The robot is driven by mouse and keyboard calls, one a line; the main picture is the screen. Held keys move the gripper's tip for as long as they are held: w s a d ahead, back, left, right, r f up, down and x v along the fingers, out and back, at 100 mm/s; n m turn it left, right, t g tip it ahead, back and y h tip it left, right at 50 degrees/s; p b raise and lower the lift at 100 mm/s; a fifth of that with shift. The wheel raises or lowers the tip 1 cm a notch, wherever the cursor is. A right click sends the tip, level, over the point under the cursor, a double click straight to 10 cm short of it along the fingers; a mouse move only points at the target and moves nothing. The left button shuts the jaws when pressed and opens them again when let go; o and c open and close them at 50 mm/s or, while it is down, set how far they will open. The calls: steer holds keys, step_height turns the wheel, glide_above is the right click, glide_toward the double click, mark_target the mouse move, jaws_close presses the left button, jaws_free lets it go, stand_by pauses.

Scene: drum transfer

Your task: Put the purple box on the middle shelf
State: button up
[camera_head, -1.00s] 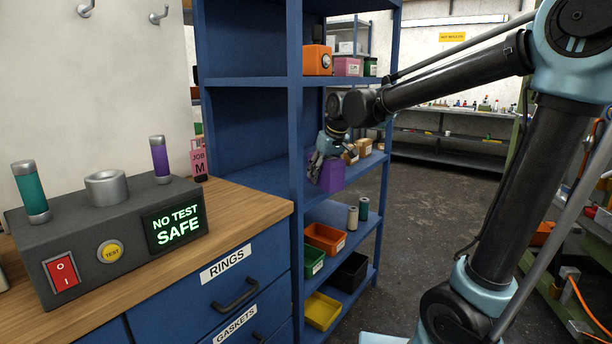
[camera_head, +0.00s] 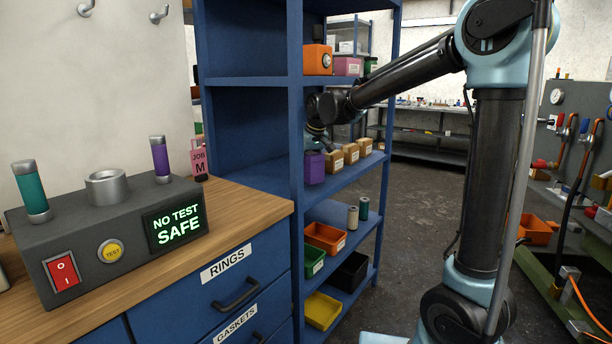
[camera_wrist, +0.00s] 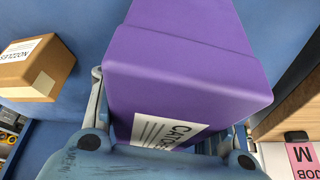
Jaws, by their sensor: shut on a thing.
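The purple box (camera_head: 315,168) is at the left end of the blue middle shelf (camera_head: 340,183), close to the shelf's front upright. It looks upright and at shelf level; I cannot tell whether its base touches the board. My gripper (camera_wrist: 165,140) is shut on the purple box, with a finger along each side, and the box (camera_wrist: 185,65) fills the middle of the wrist view. Its white label is partly hidden by my gripper.
Several brown cartons (camera_head: 351,153) stand in a row to the right of the purple box on the same shelf. An orange box (camera_head: 318,60) and a pink bin (camera_head: 348,66) are on the shelf above. Colored bins (camera_head: 325,237) and two cylinders sit below.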

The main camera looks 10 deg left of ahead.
steer(key=shift+f, duration=1.25)
steer(key=shift+f, duration=0.1)
steer(key=o, duration=1.4)
steer(key=shift+s+d+r, duration=0.2)
steer(key=shift+r, duration=0.35)
steer(key=shift+s+d+r, duration=0.25)
steer(key=shift+s+r, duration=0.05)
steer(key=shift+r, duration=0.2)
steer(key=shift+s+d+r, duration=0.25)
steer(key=shift+r, duration=0.2)
steer(key=s+d, duration=0.8)
